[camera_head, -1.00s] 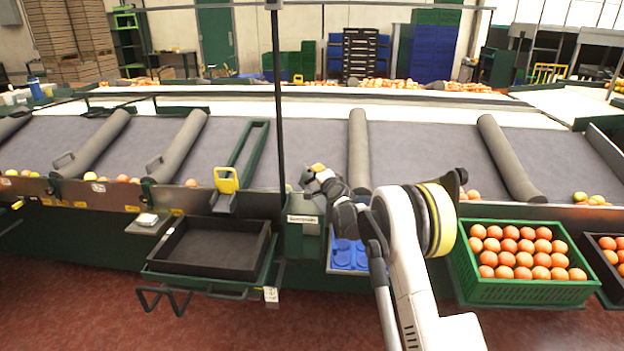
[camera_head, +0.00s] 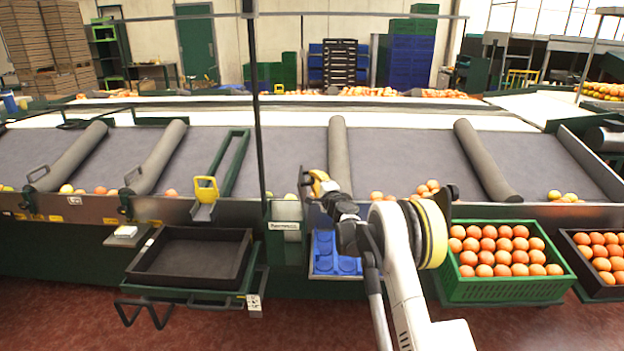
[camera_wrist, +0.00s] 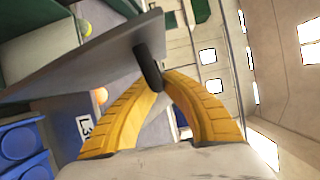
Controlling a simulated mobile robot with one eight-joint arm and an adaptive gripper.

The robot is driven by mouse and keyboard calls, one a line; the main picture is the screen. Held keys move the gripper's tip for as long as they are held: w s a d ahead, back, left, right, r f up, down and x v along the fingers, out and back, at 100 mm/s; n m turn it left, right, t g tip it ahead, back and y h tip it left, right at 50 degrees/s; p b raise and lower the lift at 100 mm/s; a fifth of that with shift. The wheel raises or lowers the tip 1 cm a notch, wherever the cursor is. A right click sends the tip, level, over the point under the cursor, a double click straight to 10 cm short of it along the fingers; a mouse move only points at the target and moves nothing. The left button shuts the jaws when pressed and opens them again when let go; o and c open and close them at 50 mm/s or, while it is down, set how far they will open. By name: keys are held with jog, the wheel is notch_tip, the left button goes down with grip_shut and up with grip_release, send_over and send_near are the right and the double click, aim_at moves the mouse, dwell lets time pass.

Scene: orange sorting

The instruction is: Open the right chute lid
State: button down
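My gripper (camera_head: 318,184), with yellow curved fingers, is at the front edge of the sorting belt, right of the thin dark post. In the wrist view its fingertips (camera_wrist: 151,84) close around a dark rounded handle (camera_wrist: 149,62). The handle joins a flat grey plate (camera_wrist: 85,58), which appears to be the chute lid and is tilted in that view. In the head view my wrist and arm hide most of the lid, so its angle there cannot be told.
A black tray (camera_head: 140,272) stands left of the post. Blue trays (camera_head: 322,250) are below my gripper. A green crate of oranges (camera_head: 505,289) stands to the right, beside a dark crate (camera_head: 580,274).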

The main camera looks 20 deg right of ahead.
jog(key=c, duration=1.8)
grip_release()
jog(key=shift+o, duration=0.2)
jog(key=s+d, duration=0.1)
jog(key=s, duration=1.1)
jog(key=shift+f, duration=0.25)
